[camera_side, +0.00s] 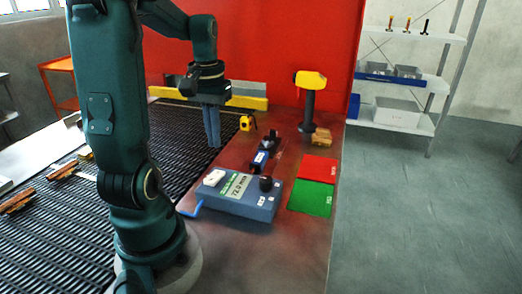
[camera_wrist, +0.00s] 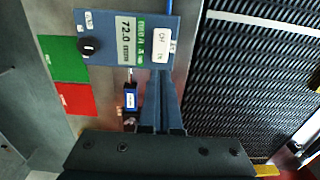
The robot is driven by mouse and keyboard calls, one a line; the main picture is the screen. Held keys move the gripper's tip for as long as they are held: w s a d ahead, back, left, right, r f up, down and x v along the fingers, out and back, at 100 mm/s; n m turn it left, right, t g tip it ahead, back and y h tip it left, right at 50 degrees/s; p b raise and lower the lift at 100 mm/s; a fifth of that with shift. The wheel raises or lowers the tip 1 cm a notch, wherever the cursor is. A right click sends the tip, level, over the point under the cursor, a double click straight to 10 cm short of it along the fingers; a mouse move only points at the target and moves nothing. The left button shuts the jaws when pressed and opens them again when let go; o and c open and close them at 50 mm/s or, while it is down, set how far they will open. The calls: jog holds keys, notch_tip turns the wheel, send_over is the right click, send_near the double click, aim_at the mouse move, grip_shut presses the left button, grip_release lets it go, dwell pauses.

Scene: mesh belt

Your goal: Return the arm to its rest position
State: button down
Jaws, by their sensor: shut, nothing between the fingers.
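My gripper (camera_side: 213,145) hangs from my dark teal arm and points down, near the boundary between the black mesh belt (camera_side: 60,240) and the brown table top (camera_side: 270,260). Its blue-grey fingers are together with nothing between them. In the wrist view the closed fingers (camera_wrist: 163,78) reach up toward the blue-grey control box (camera_wrist: 110,50). The box, with a green display reading 72.0, a black knob and a white piece on it, also shows in the side view (camera_side: 228,205), in front of my gripper.
Red (camera_side: 319,168) and green (camera_side: 312,198) pads lie right of the box. A yellow-headed device (camera_side: 309,79) stands behind them. A small blue device (camera_side: 260,160) and a yellow piece (camera_side: 246,122) are near my gripper. Brown-orange parts (camera_side: 18,202) lie on the belt at left.

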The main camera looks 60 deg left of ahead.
jog(key=d+r+m+t, duration=0.3)
jog(key=d+m, duration=0.6)
jog(key=d, duration=1)
jog(key=shift+s+d+t, duration=0.3)
jog(key=shift+s+t, duration=0.1)
jog(key=shift+t, duration=0.9)
